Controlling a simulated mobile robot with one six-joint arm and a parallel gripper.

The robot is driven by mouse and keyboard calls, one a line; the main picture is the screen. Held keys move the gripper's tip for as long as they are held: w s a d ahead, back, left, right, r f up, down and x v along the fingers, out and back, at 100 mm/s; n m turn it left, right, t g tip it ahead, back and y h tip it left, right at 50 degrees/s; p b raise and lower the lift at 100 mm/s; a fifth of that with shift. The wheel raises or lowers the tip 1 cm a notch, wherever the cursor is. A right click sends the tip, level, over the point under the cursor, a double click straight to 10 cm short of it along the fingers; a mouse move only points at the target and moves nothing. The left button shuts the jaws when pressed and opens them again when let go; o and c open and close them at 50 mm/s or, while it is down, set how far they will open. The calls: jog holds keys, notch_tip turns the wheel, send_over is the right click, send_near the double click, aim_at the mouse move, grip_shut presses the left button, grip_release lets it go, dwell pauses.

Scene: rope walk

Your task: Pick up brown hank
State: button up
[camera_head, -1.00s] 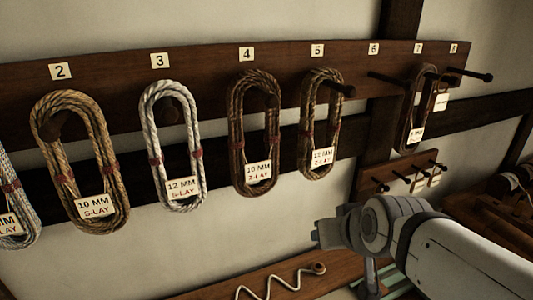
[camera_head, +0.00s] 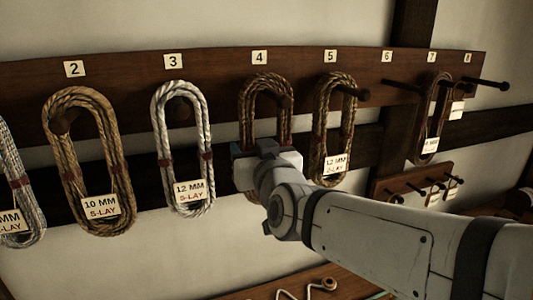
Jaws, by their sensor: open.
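A dark brown hank (camera_head: 265,97) hangs on the peg under number 4. My gripper (camera_head: 262,165) is in front of its lower half and hides its tag. The fingers point at the wall and are mostly hidden behind the gripper body; it is open, and I cannot tell if they touch the rope. A second brown hank (camera_head: 322,125) hangs on peg 5 with a "12 MM" tag, close to the right of my gripper. Another brown hank (camera_head: 430,115) hangs further right on peg 7.
A tan hank (camera_head: 75,160) hangs on peg 2 and a white hank (camera_head: 160,130) on peg 3, left of my gripper. A blue-grey hank (camera_head: 15,180) shows at the left edge. Peg 6 (camera_head: 400,84) is bare. A small peg rack (camera_head: 420,188) is lower right.

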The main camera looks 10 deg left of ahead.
aim_at(250, 145)
jog(key=shift+p+x, duration=0.4)
jog(key=shift+x, duration=1.55)
jog(key=shift+r, duration=0.1)
jog(key=shift+c, duration=0.2)
grip_shut()
